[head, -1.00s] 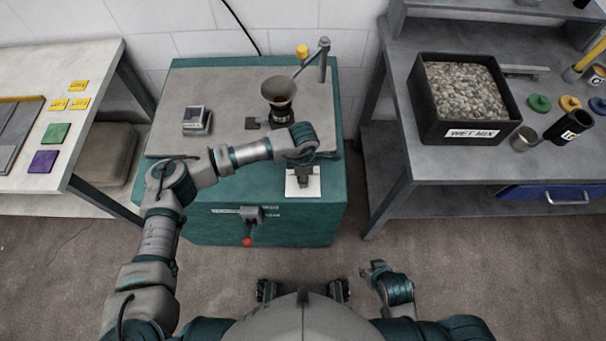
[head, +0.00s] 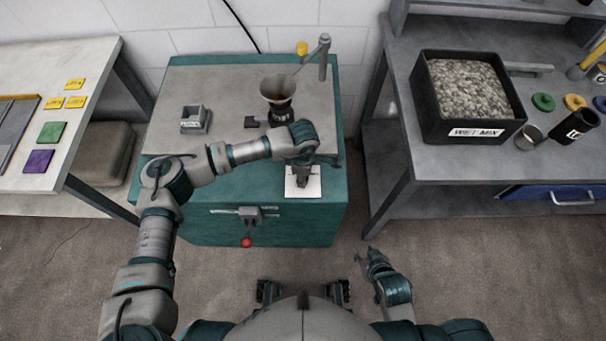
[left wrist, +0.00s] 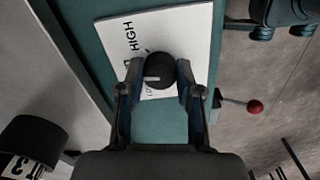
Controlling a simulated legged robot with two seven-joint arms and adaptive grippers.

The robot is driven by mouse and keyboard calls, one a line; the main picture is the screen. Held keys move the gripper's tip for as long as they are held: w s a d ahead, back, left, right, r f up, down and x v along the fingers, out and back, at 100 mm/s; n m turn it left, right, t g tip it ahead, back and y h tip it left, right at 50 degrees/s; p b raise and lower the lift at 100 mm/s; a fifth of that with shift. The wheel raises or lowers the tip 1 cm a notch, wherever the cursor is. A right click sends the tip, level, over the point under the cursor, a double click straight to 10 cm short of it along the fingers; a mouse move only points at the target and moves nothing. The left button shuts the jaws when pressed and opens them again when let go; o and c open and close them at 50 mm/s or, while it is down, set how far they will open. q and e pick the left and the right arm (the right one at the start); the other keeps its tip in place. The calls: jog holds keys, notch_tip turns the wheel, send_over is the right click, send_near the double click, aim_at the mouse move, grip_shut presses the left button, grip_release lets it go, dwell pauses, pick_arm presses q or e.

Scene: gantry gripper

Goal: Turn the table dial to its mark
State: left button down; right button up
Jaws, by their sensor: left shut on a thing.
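The dial (left wrist: 161,70) is a round black knob with a short white pointer line, on a white plate (left wrist: 185,28) printed with HIGH and a second, partly hidden word. The plate shows in the head view (head: 313,184) on the front of the teal table (head: 200,222). My left gripper (left wrist: 157,72) is shut on the dial, one finger on each side. In the head view my left wrist and hand cover the dial. My right gripper (head: 366,255) hangs empty over the floor, its fingers apart.
Benches flank the table; the right one holds a gravel tray (head: 470,132). Floor in front is clear.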

pick_arm(q)
jog(key=c, duration=0.8)
grip_release()
jog(key=shift+w+r, duration=0.15)
jog(key=shift+w, duration=0.05)
jog(key=shift+o, duration=0.2)
notch_tip(320, 180, up, 12)
